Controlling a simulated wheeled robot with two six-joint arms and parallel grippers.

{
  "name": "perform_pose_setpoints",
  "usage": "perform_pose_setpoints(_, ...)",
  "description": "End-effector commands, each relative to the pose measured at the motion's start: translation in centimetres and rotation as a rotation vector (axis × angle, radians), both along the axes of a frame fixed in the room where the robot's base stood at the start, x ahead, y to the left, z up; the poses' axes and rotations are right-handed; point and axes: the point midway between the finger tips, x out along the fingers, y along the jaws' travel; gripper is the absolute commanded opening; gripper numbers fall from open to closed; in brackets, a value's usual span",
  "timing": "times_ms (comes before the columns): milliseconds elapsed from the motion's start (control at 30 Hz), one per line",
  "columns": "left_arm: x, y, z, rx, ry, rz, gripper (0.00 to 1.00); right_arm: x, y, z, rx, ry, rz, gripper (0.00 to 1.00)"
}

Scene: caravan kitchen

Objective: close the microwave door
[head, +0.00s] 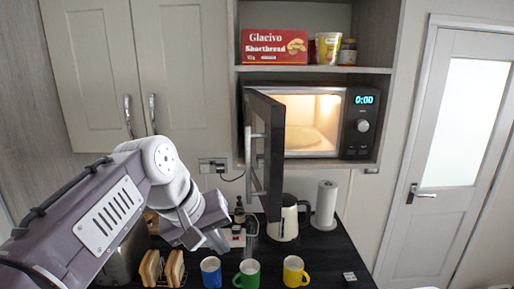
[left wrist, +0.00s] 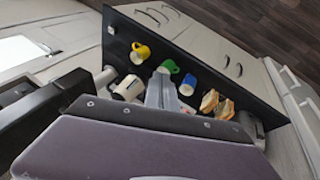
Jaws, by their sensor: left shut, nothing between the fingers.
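The microwave (head: 358,125) sits in a wall niche, lit inside, with its display reading 0:00. Its dark door (head: 268,150) stands wide open, hinged at the left and swung out toward me. A pale bar handle (head: 252,160) is on the door's left-facing side. My left gripper (head: 218,240) is shut and empty, lower left of the door and apart from it, above the counter. In the left wrist view, the gripper (left wrist: 163,92) points toward the counter items. A dark edge at that view's left may be the door; I cannot be sure. My right gripper is not in view.
Blue (head: 211,270), green (head: 248,274) and yellow (head: 295,271) mugs stand along the black counter (head: 335,265). Toast in a rack (head: 163,268), a kettle (head: 284,218) and a paper roll (head: 325,205) are nearby. A shortbread box (head: 274,46) is on the shelf above.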

Motion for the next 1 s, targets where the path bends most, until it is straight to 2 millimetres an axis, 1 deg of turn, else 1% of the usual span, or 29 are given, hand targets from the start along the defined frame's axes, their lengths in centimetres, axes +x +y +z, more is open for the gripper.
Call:
perform_pose_setpoints(33,-0.1,-1.2,8.2,-0.022,-0.071,-0.035,0.00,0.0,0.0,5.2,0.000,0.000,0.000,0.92)
perform_pose_setpoints(100,-0.2,-2.4,13.3,-0.044,-0.147,-0.068,0.00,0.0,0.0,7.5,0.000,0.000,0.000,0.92)
perform_pose_setpoints(133,-0.3,-2.8,14.7,-0.049,-0.165,-0.079,0.00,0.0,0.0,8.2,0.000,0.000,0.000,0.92)
perform_pose_setpoints(200,-0.7,-3.3,16.1,-0.052,-0.174,-0.097,0.00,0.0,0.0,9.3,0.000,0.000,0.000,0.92)
perform_pose_setpoints(300,-1.0,-3.8,16.6,-0.054,-0.175,-0.112,0.00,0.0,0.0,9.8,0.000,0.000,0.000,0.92)
perform_pose_setpoints(533,-0.7,-4.1,15.7,-0.053,-0.174,-0.114,0.00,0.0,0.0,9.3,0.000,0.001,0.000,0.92)
perform_pose_setpoints(667,0.1,-4.9,14.0,-0.053,-0.171,-0.115,0.00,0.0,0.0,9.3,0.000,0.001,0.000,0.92)
perform_pose_setpoints(900,2.3,-6.7,10.3,-0.052,-0.170,-0.115,0.00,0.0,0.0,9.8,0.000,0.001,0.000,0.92)
perform_pose_setpoints(1000,3.0,-7.3,9.2,-0.052,-0.172,-0.113,0.00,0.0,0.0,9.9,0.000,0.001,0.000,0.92)
